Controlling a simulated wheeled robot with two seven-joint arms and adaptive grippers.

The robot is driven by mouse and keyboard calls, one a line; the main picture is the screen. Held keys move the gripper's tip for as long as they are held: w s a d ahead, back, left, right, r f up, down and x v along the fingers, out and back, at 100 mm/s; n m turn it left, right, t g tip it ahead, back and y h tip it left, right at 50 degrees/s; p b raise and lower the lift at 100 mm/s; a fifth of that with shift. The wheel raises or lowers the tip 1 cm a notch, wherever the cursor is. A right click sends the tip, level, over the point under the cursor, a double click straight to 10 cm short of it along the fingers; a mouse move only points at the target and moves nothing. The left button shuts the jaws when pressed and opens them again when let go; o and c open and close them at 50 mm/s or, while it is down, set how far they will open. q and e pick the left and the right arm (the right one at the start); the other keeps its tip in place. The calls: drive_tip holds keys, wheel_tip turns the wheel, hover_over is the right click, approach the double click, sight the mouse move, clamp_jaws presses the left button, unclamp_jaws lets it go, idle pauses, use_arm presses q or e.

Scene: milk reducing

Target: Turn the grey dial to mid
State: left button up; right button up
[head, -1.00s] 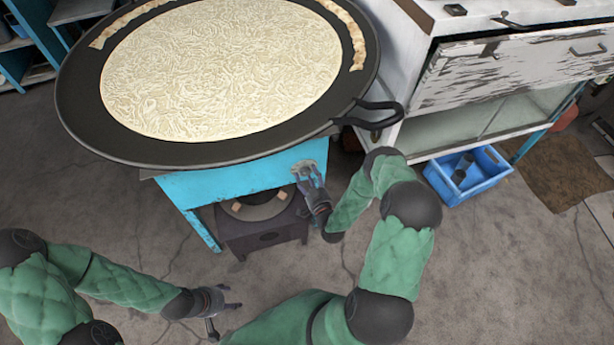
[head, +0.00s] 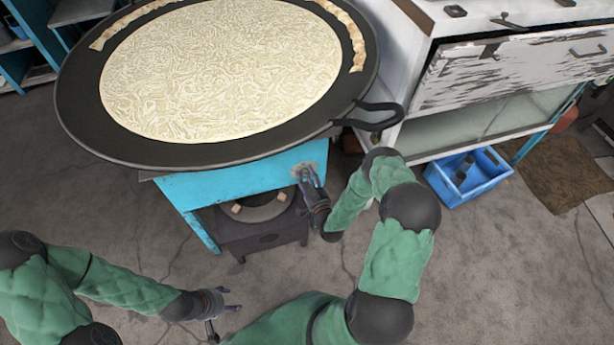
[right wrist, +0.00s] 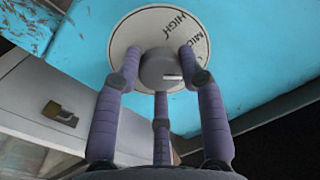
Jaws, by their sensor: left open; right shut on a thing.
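The grey dial (right wrist: 160,68) sits on a round white plate (right wrist: 130,32) on the blue panel, in the right wrist view. The plate shows "HIGH" and part of a second word, "MI"; the rest is hidden. A light mark on the dial points to the right in that view. My right gripper (right wrist: 160,72) has its purple fingers closed around the dial. In the head view my right gripper (head: 308,175) is at the front of the blue stand (head: 235,178) and covers the dial. My left gripper (head: 222,305) is open and empty at the lower left, over the floor.
A wide black pan (head: 75,100) of milk tops the blue stand, its handle (head: 375,118) above my right arm. A dark burner (head: 262,225) stands beneath. A blue crate (head: 465,185) and white cabinet (head: 520,70) are at right. The lower-left floor is open.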

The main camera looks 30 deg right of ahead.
drive_tip(key=shift+w+r, duration=0.1)
drive_tip(key=n, duration=0.3)
drive_tip(key=shift+r, duration=0.1)
drive_tip(key=shift+n, duration=2)
drive_tip(key=shift+w+n, duration=0.1)
drive_tip(key=shift+n, duration=0.2)
drive_tip(key=o, duration=1.1)
drive_tip(key=shift+a, duration=0.1)
drive_tip(key=shift+g, duration=0.3)
